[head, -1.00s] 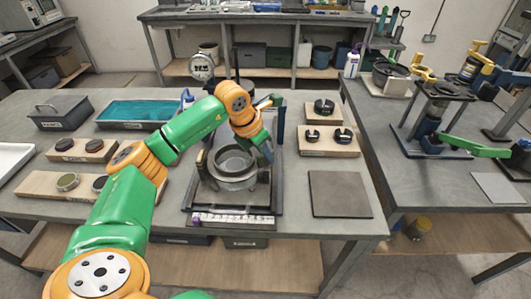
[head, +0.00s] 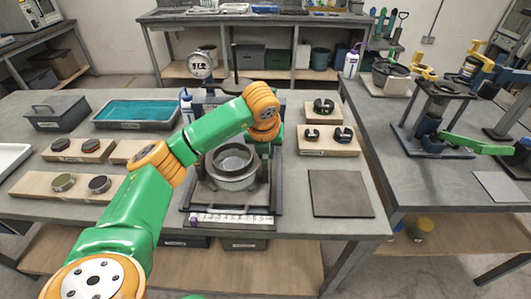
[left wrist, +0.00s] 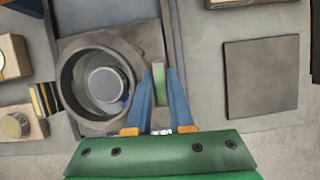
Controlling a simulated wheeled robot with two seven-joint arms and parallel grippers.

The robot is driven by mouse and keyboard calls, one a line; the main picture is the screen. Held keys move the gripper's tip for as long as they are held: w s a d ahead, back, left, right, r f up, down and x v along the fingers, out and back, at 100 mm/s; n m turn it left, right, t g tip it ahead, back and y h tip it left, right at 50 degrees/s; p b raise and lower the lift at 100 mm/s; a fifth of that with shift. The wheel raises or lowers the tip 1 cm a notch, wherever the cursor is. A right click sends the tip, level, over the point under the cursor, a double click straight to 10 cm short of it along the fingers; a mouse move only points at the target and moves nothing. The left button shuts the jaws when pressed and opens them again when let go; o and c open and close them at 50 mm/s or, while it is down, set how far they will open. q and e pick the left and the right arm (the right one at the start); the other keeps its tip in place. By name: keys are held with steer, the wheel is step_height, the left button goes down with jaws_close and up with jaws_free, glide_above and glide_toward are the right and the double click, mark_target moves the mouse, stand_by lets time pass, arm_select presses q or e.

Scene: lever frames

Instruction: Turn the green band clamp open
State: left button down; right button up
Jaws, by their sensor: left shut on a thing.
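A round grey metal pot (head: 231,168) with an open top sits in a dark square frame in the head view. It also shows from above in the left wrist view (left wrist: 100,80), with a smaller round piece inside it. A narrow green piece, which looks like the handle of the green band clamp (left wrist: 160,84), stands just right of the pot. My left gripper (left wrist: 159,74) is shut on it, one blue finger on each side. In the head view my orange wrist covers the fingers and the clamp. My right gripper is not in view.
A flat dark plate (head: 340,194) lies right of the frame. Wooden blocks with black round parts (head: 328,140) stand behind it. A teal tray (head: 136,114) and a grey box (head: 57,112) are at the left. A dial gauge (head: 201,65) stands behind the frame.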

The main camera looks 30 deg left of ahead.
arm_select(q)
steer(key=shift+n, duration=0.5)
steer(key=c, duration=0.8)
jaws_free()
